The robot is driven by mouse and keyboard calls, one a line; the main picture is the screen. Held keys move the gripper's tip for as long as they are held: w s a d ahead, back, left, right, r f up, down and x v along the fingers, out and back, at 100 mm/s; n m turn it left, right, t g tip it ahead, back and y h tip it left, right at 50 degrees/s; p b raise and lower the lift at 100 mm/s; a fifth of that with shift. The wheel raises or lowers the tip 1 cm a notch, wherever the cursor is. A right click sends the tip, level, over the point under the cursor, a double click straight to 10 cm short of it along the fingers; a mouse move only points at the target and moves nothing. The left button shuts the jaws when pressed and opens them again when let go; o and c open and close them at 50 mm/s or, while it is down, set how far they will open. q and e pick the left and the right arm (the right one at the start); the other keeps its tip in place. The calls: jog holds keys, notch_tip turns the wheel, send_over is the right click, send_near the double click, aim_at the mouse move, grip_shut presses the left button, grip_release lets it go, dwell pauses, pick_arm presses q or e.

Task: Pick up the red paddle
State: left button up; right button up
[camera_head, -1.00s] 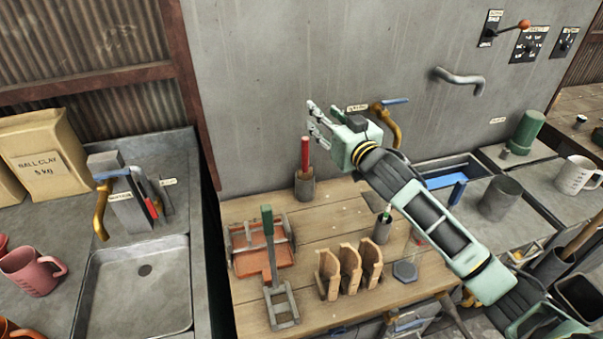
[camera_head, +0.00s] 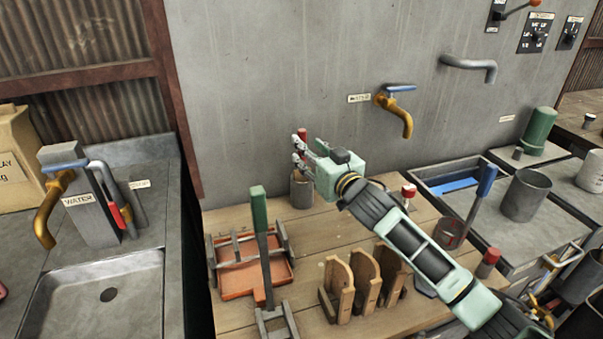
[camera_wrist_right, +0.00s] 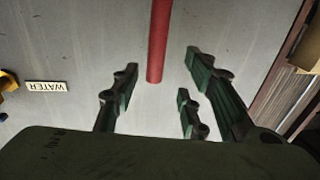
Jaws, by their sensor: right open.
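The red paddle (camera_head: 302,134) stands upright in a grey cup (camera_head: 302,190) at the back left of the wooden table; only its red top shows above my fingers in the head view. My right gripper (camera_head: 299,152) is open and level with the paddle's upper part, its fingers overlapping it in that view. In the right wrist view the red handle (camera_wrist_right: 158,45) comes down from the top edge, between the open fingers (camera_wrist_right: 158,90). Whether a finger touches it I cannot tell. My left gripper is not in view.
A green-handled tool (camera_head: 260,220) stands upright by an orange tray (camera_head: 237,283) in front of the cup. Wooden holders (camera_head: 340,288) stand under my right arm. A grey wall with a tap (camera_head: 397,108) is close behind. A sink (camera_head: 100,295) lies left.

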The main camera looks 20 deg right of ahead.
jog(key=w+p, duration=0.1)
jog(key=w, duration=0.4)
jog(key=shift+a+f, duration=0.1)
jog(key=shift+f, duration=0.05)
jog(key=shift+w+a+f, duration=0.1)
jog(key=shift+w+a, duration=0.05)
jog(key=shift+w, duration=0.3)
grip_shut()
